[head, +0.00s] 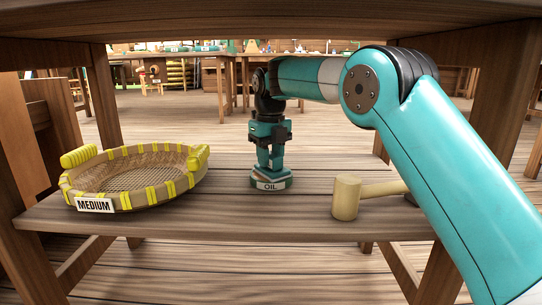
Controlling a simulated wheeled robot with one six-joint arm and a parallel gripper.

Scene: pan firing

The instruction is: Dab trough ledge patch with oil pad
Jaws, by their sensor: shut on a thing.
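The oil pad (271,183) is a short round dark-green piece with a pale label reading OIL. It is at the middle of the wooden shelf, upright. My gripper (270,168) points straight down with its teal fingers shut on the top of the pad. The pad's underside is hidden, so I cannot tell whether it touches the shelf or hangs just above it. I cannot make out a trough ledge or an oil patch in this view.
A shallow woven basket (132,206) with yellow bindings and a MEDIUM label stands on the shelf's left. A wooden mallet (347,198) lies at the right, near my arm. A tabletop (190,18) spans overhead. Bare shelf (240,213) lies between basket and mallet.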

